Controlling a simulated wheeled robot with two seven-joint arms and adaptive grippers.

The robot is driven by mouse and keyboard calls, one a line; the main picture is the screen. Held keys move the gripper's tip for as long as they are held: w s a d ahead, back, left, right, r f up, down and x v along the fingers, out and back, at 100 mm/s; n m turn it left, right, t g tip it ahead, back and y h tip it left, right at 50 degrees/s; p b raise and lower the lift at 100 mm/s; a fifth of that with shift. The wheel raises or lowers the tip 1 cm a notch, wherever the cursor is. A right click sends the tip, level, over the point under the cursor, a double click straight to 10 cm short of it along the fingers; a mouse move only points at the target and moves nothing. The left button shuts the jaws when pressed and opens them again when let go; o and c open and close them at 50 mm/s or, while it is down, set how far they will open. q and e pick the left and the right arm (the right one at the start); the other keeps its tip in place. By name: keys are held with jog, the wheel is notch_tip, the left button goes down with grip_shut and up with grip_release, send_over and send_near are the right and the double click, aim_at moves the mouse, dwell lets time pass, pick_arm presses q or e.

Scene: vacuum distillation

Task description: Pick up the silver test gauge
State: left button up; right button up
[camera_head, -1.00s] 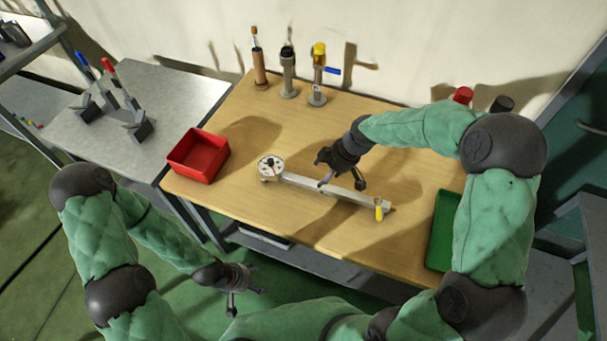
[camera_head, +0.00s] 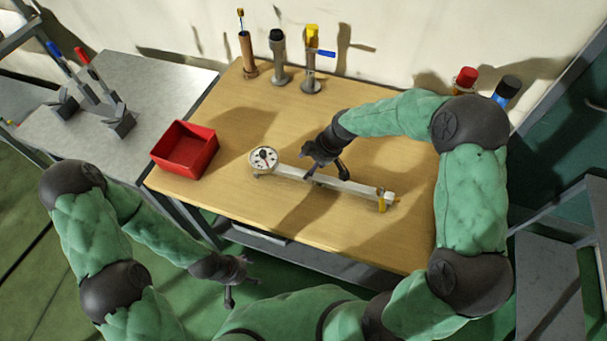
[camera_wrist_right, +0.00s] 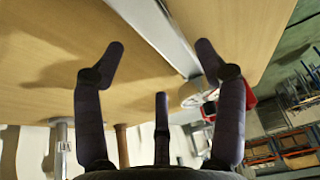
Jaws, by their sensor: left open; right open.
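The silver test gauge is a round white dial (camera_head: 263,157) joined to a long silver bar (camera_head: 355,188) with a yellow piece near its right end. It lies on the wooden table. In the right wrist view the bar (camera_wrist_right: 152,22) runs between my fingers, with the dial (camera_wrist_right: 196,94) partly hidden behind a finger. My right gripper (camera_head: 325,176) is open just above the bar, right of the dial; its spread fingers show in the wrist view (camera_wrist_right: 160,48). I cannot tell whether they touch the bar. My left gripper (camera_head: 238,287) is open and empty, in front of the table.
A red bin (camera_head: 185,150) stands at the table's left. A brown cylinder (camera_head: 248,55), a grey one (camera_head: 279,60) and a valve with yellow top and blue handle (camera_head: 311,65) stand along the back. A red-capped item (camera_head: 465,80) and a blue-black one (camera_head: 507,90) are behind my right arm.

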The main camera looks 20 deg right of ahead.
aim_at(304, 171)
jog(key=x, duration=0.3)
jog(key=b+x, duration=0.1)
jog(key=x, duration=0.1)
jog(key=shift+s+a, duration=0.15)
jog(key=shift+a, duration=0.15)
jog(key=shift+r, duration=0.15)
grip_shut()
